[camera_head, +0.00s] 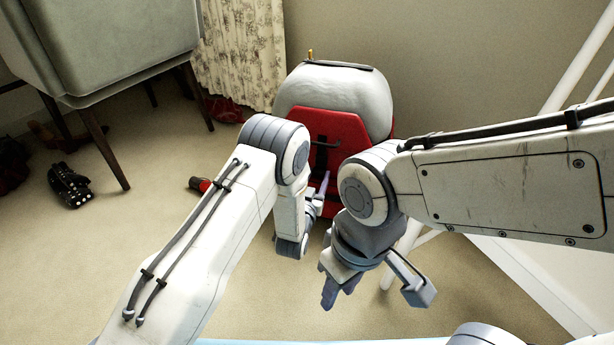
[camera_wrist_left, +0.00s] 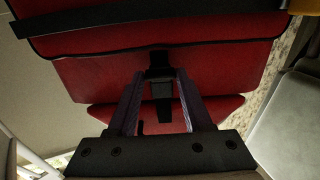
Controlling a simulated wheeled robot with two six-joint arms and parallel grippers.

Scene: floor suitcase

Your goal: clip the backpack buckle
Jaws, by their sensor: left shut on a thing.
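The red and pale grey backpack (camera_head: 340,90) stands upright on the floor at the back middle; it also shows close up in the left wrist view (camera_wrist_left: 210,68). A black strap with a black buckle part (camera_wrist_left: 161,88) hangs down its red front. My left gripper (camera_head: 322,190) is at the lower front of the backpack. It is shut on the black buckle part, between its two purple fingers in the wrist view (camera_wrist_left: 160,105). My right gripper (camera_head: 336,290) hangs in front, lower and apart from the backpack. The other half of the buckle cannot be made out.
A grey-green chair (camera_head: 100,45) stands at the upper left. A dark studded shoe (camera_head: 69,185) and a red and black item (camera_head: 200,185) lie on the floor. White tubes (camera_head: 575,70) stand at the right. The carpet at lower left is clear.

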